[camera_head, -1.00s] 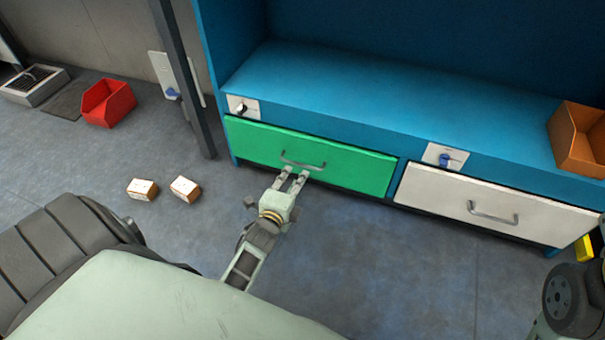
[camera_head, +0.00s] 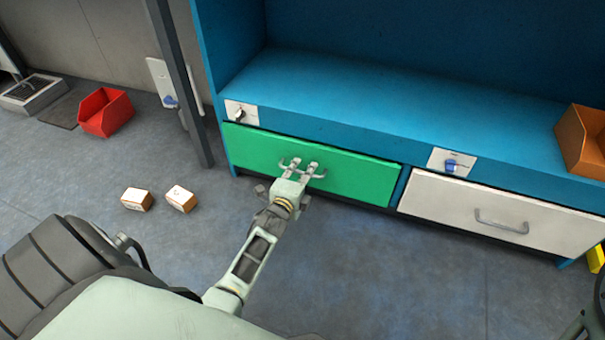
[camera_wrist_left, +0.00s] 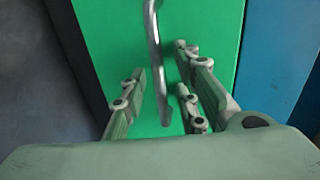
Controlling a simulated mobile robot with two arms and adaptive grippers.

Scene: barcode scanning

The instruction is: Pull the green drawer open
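The green drawer (camera_head: 355,178) is shut, flush in the left part of the blue cabinet. Its grey metal handle (camera_head: 320,176) is a bar on the drawer front. My left gripper (camera_head: 301,168) is at this handle with its fingers apart. In the left wrist view, the handle (camera_wrist_left: 154,45) runs between the open fingers of the gripper (camera_wrist_left: 162,88), with green drawer face (camera_wrist_left: 110,35) behind it. The fingers do not appear closed on the handle.
The blue cabinet (camera_head: 380,95) has a white drawer (camera_head: 450,205) at right and an orange bin (camera_head: 585,135) on top. Two small boxes (camera_head: 137,200) (camera_head: 181,198) and a red bin (camera_head: 105,112) are on the floor. Floor before the drawers is clear.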

